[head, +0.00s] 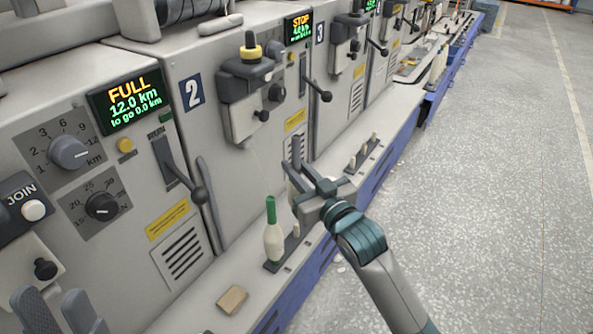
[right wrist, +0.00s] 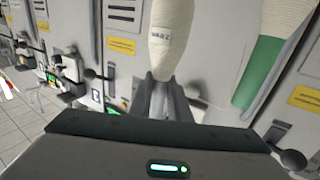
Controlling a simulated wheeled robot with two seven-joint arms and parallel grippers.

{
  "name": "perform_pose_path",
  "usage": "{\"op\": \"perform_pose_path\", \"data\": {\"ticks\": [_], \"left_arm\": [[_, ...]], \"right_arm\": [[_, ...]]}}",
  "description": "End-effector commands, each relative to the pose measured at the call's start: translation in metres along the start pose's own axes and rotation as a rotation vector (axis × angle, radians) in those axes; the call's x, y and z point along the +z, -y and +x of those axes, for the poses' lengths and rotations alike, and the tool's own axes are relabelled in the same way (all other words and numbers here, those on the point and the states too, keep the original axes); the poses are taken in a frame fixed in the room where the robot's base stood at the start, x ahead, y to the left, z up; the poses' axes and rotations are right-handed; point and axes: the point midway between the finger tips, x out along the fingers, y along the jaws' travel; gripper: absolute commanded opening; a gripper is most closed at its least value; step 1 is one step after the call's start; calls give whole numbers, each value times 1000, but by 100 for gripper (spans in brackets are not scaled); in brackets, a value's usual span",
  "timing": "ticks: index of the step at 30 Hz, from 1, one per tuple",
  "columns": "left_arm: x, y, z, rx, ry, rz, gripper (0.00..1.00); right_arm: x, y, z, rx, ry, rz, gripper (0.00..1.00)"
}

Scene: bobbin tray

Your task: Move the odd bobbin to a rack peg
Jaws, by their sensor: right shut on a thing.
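My right gripper (head: 296,168) is in front of machine 2, above the ledge, just right of the green-tipped bobbin. In the right wrist view its fingers (right wrist: 162,100) are shut on the narrow end of a cream bobbin (right wrist: 172,40). My left gripper (head: 58,312) is open and empty at the lower left.
A rack with several short pegs (head: 364,150) sits farther along the ledge (head: 395,130). A brown block (head: 232,299) lies on the near ledge. Levers (head: 198,194) and a yellow-capped unit (head: 250,80) stick out from the machine fronts. The floor (head: 480,180) at right is open.

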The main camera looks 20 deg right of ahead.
Motion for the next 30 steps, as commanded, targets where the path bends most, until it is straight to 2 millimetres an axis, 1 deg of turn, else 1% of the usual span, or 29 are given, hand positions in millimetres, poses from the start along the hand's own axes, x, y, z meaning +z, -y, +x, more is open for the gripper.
{"op": "perform_pose_path", "data": {"ticks": [11,14,17,22,27,30], "left_arm": [[0,0,0,-1,-1,0,31],[0,0,0,-1,-1,0,31],[0,0,0,-1,-1,-1,31],[0,0,0,-1,-1,-1,31],[0,0,1,0,-2,-1,31],[0,0,1,0,-2,-1,31]], "right_arm": [[0,0,0,0,-1,0,0],[2,2,-4,6,0,1,0],[8,5,-14,25,1,3,0],[19,11,-44,88,3,4,0],[25,13,-73,159,3,4,0],[26,13,-83,183,2,2,0]]}}
